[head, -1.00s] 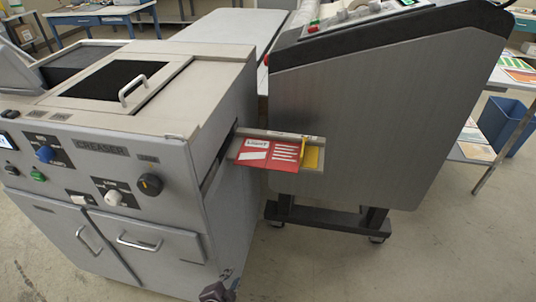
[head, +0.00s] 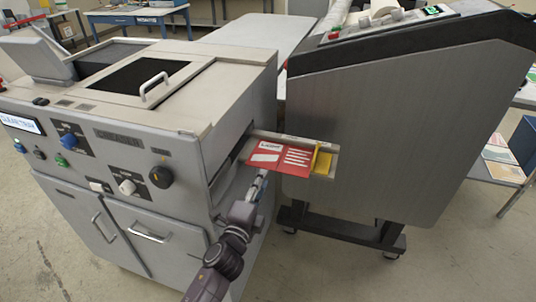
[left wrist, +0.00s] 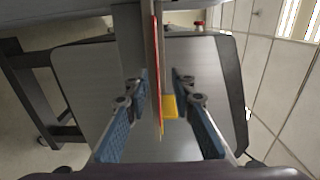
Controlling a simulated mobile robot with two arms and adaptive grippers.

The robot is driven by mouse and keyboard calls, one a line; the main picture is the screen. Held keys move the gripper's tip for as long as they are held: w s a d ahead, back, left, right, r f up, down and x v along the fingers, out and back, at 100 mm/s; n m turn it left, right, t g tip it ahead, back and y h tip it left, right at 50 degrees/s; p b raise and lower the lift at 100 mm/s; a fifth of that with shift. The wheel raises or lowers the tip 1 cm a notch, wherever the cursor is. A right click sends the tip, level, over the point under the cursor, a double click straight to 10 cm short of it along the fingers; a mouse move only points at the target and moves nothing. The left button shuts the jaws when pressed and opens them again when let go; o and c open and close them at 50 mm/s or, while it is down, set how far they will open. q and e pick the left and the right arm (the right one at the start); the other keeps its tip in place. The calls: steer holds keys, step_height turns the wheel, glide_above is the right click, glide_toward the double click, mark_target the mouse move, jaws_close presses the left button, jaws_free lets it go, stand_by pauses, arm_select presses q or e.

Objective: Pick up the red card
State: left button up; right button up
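The red card (head: 282,155) has white print and lies on the small tray (head: 329,163) sticking out of the creaser's right side. A yellow piece (head: 321,161) sits at the card's right end. In the head view my left gripper (head: 261,180) is just below the card's near edge. In the left wrist view the left gripper (left wrist: 160,92) is open, with its blue-padded fingers apart. The red card (left wrist: 157,75) shows as a thin edge between them, with the yellow piece (left wrist: 169,107) beside it. Neither finger visibly touches the card. My right gripper is not in view.
The grey creaser (head: 130,150) with knobs and doors stands left of the tray. A large grey slanted machine (head: 400,130) on a wheeled stand (head: 345,228) stands close on the right. A blue bin (head: 523,140) is at the far right. Floor is open in front.

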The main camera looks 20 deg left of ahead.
arm_select(q)
glide_toward(267, 154)
steer(key=w+d, duration=0.3)
steer(key=shift+a+f+p, duration=0.15)
steer(key=shift+p, duration=0.2)
jaws_close()
